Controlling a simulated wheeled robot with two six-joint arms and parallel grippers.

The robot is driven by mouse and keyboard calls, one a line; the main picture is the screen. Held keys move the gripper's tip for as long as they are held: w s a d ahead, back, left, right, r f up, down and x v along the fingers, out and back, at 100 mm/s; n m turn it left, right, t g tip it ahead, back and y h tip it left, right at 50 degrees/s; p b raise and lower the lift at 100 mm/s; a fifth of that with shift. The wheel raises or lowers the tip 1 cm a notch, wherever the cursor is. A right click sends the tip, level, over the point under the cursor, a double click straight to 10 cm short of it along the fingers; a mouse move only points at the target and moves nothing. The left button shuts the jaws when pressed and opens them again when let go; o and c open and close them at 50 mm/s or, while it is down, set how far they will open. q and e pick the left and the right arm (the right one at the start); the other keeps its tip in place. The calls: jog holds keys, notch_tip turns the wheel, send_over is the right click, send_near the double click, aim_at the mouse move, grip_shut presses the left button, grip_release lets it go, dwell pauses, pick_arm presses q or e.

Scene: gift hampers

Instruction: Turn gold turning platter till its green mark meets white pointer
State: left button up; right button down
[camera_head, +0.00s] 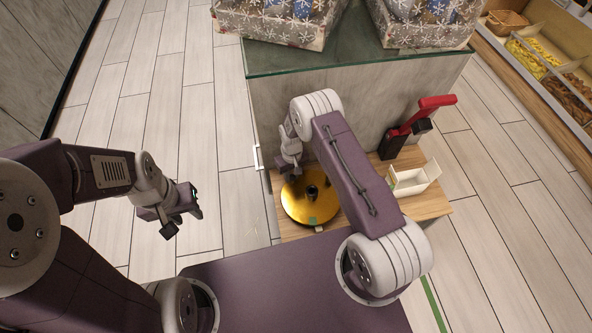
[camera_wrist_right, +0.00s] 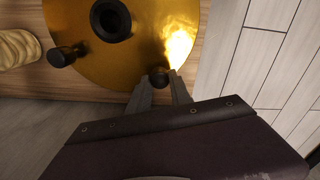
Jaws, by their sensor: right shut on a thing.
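The gold turning platter (camera_head: 294,206) lies on a low wooden surface, with a dark round hub (camera_head: 312,192) at its middle. My right gripper (camera_wrist_right: 160,88) is shut on one peg (camera_wrist_right: 158,76) at the rim. In the head view the right gripper (camera_head: 290,166) is at the platter's back left. My left gripper (camera_head: 182,214) is open and empty, left of the platter, above the floor.
A red-handled dark device (camera_head: 420,115) and a white open box (camera_head: 413,180) stand right of the platter. A glass-topped counter (camera_head: 345,58) with snowflake-patterned hampers rises behind. Shelf bins stand at the far right. The floor at left is clear.

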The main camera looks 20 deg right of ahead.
jog(key=shift+s+a+n, duration=0.6)
jog(key=shift+a+n, duration=0.05)
jog(key=shift+n, duration=0.35)
jog(key=c, duration=1.2)
grip_release()
jog(key=shift+o, duration=0.2)
jog(key=shift+p, duration=0.3)
notch_tip(320, 180, up, 9)
jog(key=p, duration=0.3)
jog(key=shift+d, duration=0.15)
